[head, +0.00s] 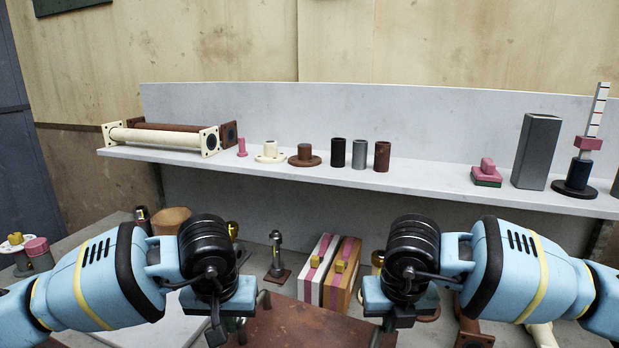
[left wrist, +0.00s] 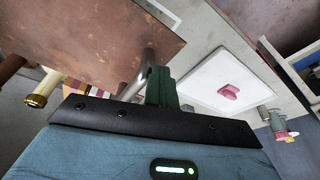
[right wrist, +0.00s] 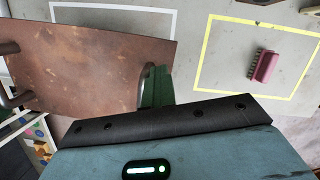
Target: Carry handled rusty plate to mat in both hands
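The rusty plate (head: 305,322) is a flat brown sheet with a metal handle at each side, between my two grippers at the bottom of the head view. My left gripper (head: 236,328) is at its left side; in the left wrist view its green fingers (left wrist: 160,88) are closed at the grey handle (left wrist: 136,78). My right gripper (head: 388,326) is at the other side; in the right wrist view its green fingers (right wrist: 155,88) close over that handle, which they mostly hide. A white mat-like panel (left wrist: 205,92) carries a pink block (left wrist: 229,91). I cannot tell whether it is the task's mat.
A yellow outlined rectangle (right wrist: 204,67) holds a pink brush (right wrist: 264,66). Two upright cases (head: 328,272) and a small post (head: 277,258) stand beyond the plate. A grey shelf (head: 430,182) with pipes and sleeves runs behind.

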